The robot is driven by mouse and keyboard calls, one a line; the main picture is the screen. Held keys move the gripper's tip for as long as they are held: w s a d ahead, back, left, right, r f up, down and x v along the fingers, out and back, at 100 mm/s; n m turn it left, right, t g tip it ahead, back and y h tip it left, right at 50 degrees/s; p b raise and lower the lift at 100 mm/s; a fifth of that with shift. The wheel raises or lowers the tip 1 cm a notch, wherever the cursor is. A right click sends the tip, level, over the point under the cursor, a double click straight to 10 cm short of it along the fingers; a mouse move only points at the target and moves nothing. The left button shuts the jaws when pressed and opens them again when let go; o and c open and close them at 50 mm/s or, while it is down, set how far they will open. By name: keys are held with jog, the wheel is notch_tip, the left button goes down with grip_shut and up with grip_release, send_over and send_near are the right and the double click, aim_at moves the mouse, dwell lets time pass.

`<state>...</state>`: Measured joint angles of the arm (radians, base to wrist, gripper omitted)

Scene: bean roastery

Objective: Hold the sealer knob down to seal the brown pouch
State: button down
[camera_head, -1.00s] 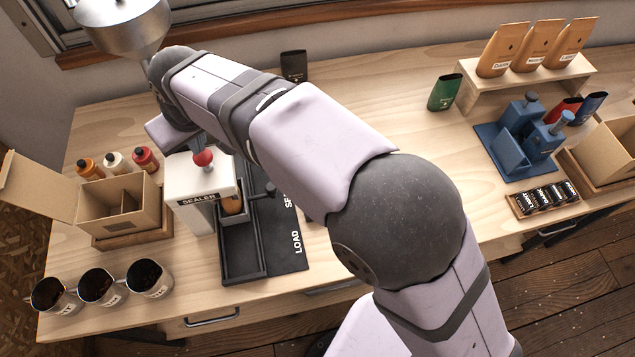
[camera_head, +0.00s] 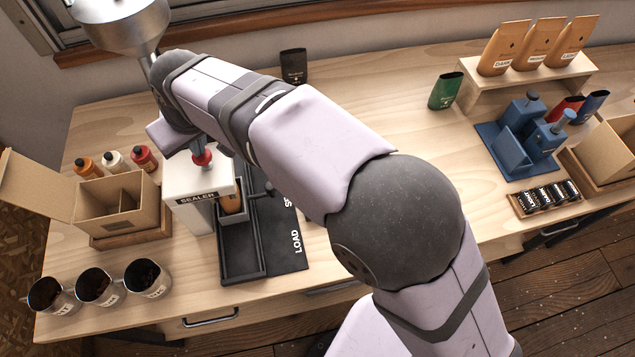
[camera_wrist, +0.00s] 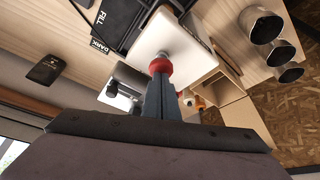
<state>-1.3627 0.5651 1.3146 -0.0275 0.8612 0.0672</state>
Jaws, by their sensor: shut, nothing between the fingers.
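The white sealer (camera_head: 187,180) stands on the table at the left, with a red knob (camera_head: 203,159) on its top. The brown pouch (camera_head: 231,204) sits in the dark track (camera_head: 240,250) at the sealer's right side, partly hidden by the sealer. My gripper (camera_head: 200,146) is shut, with its fingers over the knob. In the wrist view the closed fingertips (camera_wrist: 160,78) meet the red knob (camera_wrist: 160,65) end-on, and they appear to touch it. The sealer's white top (camera_wrist: 185,45) lies beyond. The pouch cannot be made out in the wrist view.
Several mugs (camera_head: 100,287) and an open cardboard box (camera_head: 130,205) stand left of the sealer. Bottles (camera_head: 145,158) stand behind the box. A black pouch (camera_head: 294,66) stands behind my arm. The table's middle right is clear.

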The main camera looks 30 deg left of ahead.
jog(key=shift+f+b, duration=0.4)
jog(key=shift+f, duration=0.5)
jog(key=shift+d, duration=0.1)
dwell(1.1)
jog(key=shift+r+p, duration=2.65)
jog(key=shift+r, duration=0.45)
